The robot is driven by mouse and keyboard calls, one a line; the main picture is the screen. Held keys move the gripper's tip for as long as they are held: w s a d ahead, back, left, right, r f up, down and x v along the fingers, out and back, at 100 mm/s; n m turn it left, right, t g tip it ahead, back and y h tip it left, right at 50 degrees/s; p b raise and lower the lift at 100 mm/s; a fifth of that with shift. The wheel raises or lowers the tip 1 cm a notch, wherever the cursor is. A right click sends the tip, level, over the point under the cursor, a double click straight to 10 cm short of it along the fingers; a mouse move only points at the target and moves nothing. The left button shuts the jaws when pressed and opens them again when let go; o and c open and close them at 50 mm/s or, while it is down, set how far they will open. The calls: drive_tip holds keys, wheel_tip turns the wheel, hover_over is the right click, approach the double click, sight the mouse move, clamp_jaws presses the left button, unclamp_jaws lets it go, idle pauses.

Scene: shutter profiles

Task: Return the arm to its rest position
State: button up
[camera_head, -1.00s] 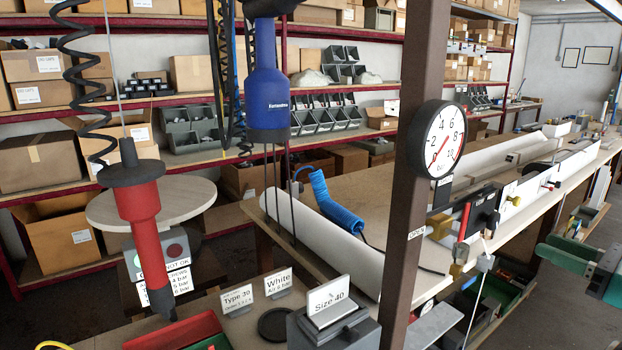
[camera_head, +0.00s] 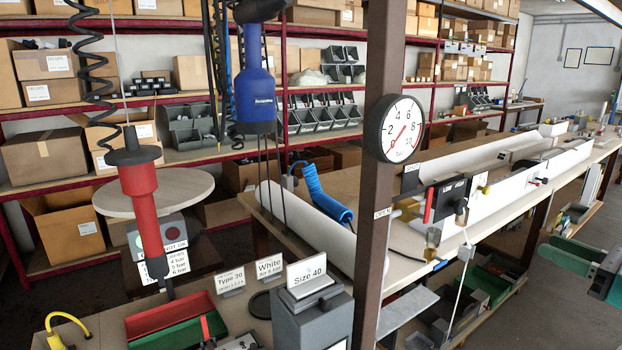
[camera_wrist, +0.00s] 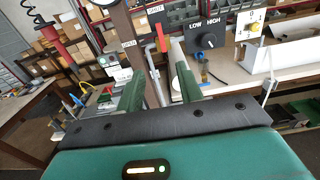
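My gripper (camera_wrist: 158,88) shows in the wrist view with two green fingers spread apart and nothing between them. Beyond the fingers are a red valve lever and a dark LOW/HIGH switch box (camera_wrist: 207,40); the fingers appear apart from both. In the head view, a green and grey part at the right edge (camera_head: 603,272) looks like the end of my arm, partly cut off by the frame. It hangs over the aisle right of the bench, apart from the bench things. The rest of the arm is out of view.
A brown post (camera_head: 374,230) with a pressure gauge (camera_head: 399,129) stands at the bench. The long bench holds white profiles (camera_head: 495,205). A red tool (camera_head: 140,195) and a blue tool (camera_head: 256,97) hang at the left. Floor (camera_head: 530,325) is free at the lower right.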

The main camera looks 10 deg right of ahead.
drive_tip(key=w+a+f+n+g+y, duration=0.1)
drive_tip(key=a+f+n+g, duration=0.25)
drive_tip(key=a, duration=0.35)
drive_tip(key=w+a+f+n+g+y, duration=0.1)
drive_tip(key=w+a+f+n+g, duration=0.1)
drive_tip(key=a+n, duration=0.35)
drive_tip(key=w+a+f+n+g, duration=0.1)
drive_tip(key=a+f+n+g, duration=0.2)
drive_tip(key=a, duration=0.6)
drive_tip(key=s+a+f+n+g+h, duration=0.1)
drive_tip(key=s+a+f+n+h, duration=0.2)
drive_tip(key=a+n, duration=0.3)
drive_tip(key=s+a+f+n+g+h, duration=0.2)
drive_tip(key=a+f+n+h, duration=0.2)
drive_tip(key=n, duration=1)
drive_tip(key=a+f, duration=0.1)
drive_tip(key=a, duration=0.2)
drive_tip(key=shift+s+a+h, duration=0.2)
drive_tip(key=shift+s+h, duration=0.2)
